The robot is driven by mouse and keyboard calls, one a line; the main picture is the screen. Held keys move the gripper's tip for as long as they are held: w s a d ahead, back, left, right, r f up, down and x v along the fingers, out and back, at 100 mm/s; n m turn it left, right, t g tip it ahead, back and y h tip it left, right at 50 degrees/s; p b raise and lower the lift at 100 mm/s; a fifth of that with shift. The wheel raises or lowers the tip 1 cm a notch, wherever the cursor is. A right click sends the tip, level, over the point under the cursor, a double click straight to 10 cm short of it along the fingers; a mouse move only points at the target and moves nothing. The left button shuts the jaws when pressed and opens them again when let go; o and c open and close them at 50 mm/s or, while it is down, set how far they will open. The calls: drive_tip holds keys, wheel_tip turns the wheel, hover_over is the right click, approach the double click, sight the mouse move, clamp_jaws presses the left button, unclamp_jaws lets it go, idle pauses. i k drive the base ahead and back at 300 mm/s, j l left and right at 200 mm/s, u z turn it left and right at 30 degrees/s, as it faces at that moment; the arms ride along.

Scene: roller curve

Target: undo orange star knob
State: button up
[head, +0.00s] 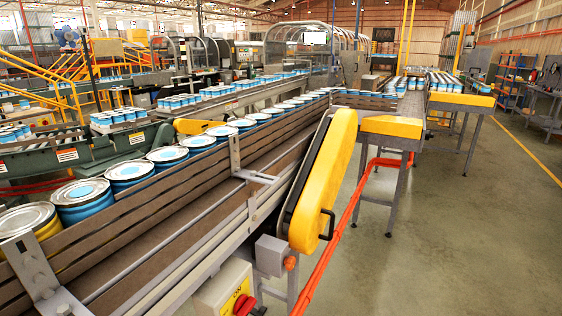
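A small orange knob (290,263) is on the right side of a grey box under the conveyor's near edge, just below the lower end of the yellow guard (325,180). It is too small here to make out a star shape or how far it is screwed in. A black handle (328,224) is on the guard's right side, above the knob. My gripper is not in view.
A control box (222,285) with a red button (243,304) stands at the bottom, left of the knob. An orange-red rail (343,225) runs close by on the right. Blue-banded cans (130,175) line the conveyor. Open floor (470,240) lies to the right.

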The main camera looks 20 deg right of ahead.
sight(290, 262)
drive_tip(key=i+j+z, duration=0.2)
drive_tip(key=z, duration=0.15)
drive_tip(key=i+j+z, duration=0.35)
drive_tip(key=k+l, duration=0.05)
drive_tip(key=l, duration=0.05)
